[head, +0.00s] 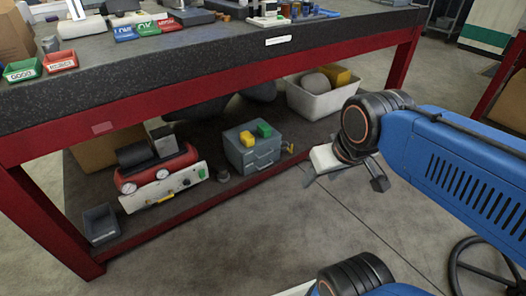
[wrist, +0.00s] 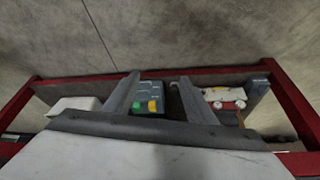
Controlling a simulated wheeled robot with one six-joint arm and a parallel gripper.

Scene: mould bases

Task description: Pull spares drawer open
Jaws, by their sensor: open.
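A grey-blue drawer cabinet (head: 240,154) sits on the bench's lower shelf, with a yellow block (head: 246,138) and a green block (head: 264,130) on top. Its front has drawers with handles (head: 263,163), and they look shut. I cannot read any label. My gripper (head: 304,166) is open and empty, to the right of the cabinet and apart from it, in front of the shelf edge. In the wrist view the cabinet (wrist: 148,89) shows between the two open fingers (wrist: 159,76), some way off. The wrist picture shows the cabinet upside down, with its handles hard to make out.
A red and white compressor-like unit (head: 160,178) stands left on the shelf, and a white bin (head: 318,104) right. A small dark tray (head: 101,224) lies at the far left. The red shelf rail (head: 200,205) and benchtop (head: 200,62) bound the space.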

